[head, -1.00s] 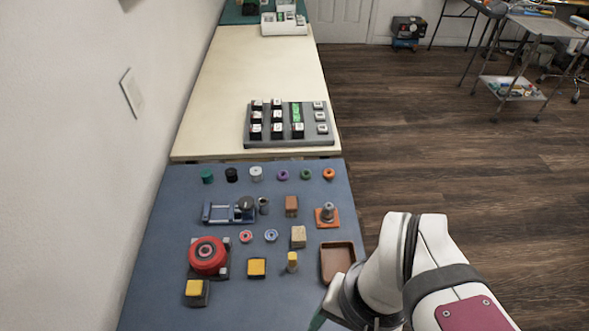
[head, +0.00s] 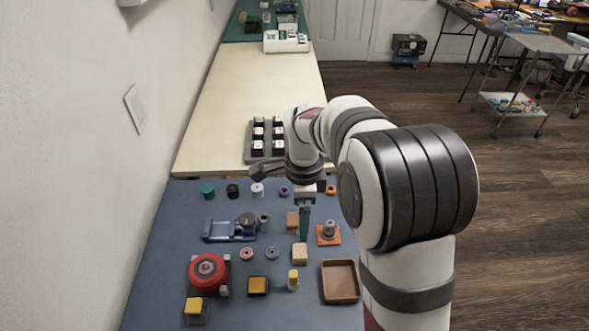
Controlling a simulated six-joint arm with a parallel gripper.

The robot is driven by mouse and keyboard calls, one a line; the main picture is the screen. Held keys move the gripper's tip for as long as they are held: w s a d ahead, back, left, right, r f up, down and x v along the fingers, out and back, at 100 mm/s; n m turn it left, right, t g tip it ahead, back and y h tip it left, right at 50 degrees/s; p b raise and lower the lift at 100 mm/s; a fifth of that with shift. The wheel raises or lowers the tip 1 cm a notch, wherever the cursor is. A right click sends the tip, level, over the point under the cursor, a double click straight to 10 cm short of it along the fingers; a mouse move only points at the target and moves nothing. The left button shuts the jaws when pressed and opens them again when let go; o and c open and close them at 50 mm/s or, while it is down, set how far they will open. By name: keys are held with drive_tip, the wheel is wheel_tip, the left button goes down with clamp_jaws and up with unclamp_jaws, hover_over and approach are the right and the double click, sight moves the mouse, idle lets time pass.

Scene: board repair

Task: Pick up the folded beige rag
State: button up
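A small beige, block-like thing (head: 300,254) lies on the blue table top in the head view, left of the brown tray. It is too small to tell for sure whether it is the folded rag, and no other beige cloth shows. My gripper (head: 304,236) points down just behind and above it in the picture, its green fingers seen edge-on. Nothing shows clearly between the fingers, and their gap cannot be made out.
Close by are a brown-red block (head: 292,222), a post on an orange base (head: 328,232), a yellow-topped peg (head: 293,280) and an empty brown tray (head: 341,297). A red reel (head: 207,272) stands at left. My arm hides part of the grey key rack (head: 256,140).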

sight(300, 251)
drive_tip(key=f, duration=1.6)
drive_tip(key=shift+w+a, duration=0.15)
drive_tip(key=shift+w, duration=0.1)
drive_tip(key=shift+r, duration=0.1)
drive_tip(key=c, duration=1.4)
drive_tip(key=shift+r, duration=0.1)
drive_tip(key=shift+r, duration=0.35)
drive_tip(key=r, duration=0.2)
drive_tip(key=d+r, duration=0.1)
drive_tip(key=r, duration=0.1)
drive_tip(key=shift+s+d, duration=0.1)
drive_tip(key=shift+s, duration=0.05)
drive_tip(key=s+d+r, duration=0.1)
drive_tip(key=d+r, duration=0.1)
drive_tip(key=d, duration=0.1)
drive_tip(key=s+d+r, duration=0.1)
drive_tip(key=d+r, duration=0.1)
drive_tip(key=d, duration=0.1)
drive_tip(key=s+d+r, duration=0.2)
drive_tip(key=d, duration=0.1)
drive_tip(key=shift+d, duration=0.35)
